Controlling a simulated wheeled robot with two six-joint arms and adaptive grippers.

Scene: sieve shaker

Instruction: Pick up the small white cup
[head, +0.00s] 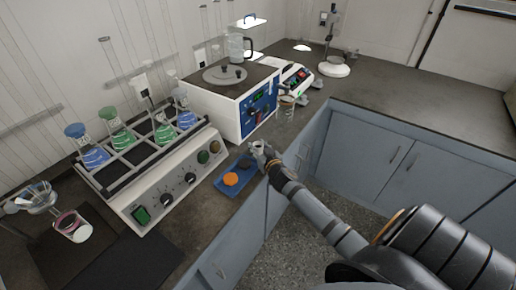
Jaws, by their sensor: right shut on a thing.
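My right gripper (262,153) reaches in from the lower right to the front edge of the counter, just right of a blue tray. It is shut on a small pale thing at its fingertips, which looks like the small white cup (257,146); the fingers hide much of it. I cannot tell whether the cup is clear of the counter. My left gripper is not in view.
The blue tray (222,184) holds an orange disc (231,179). The right counter is mostly clear.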

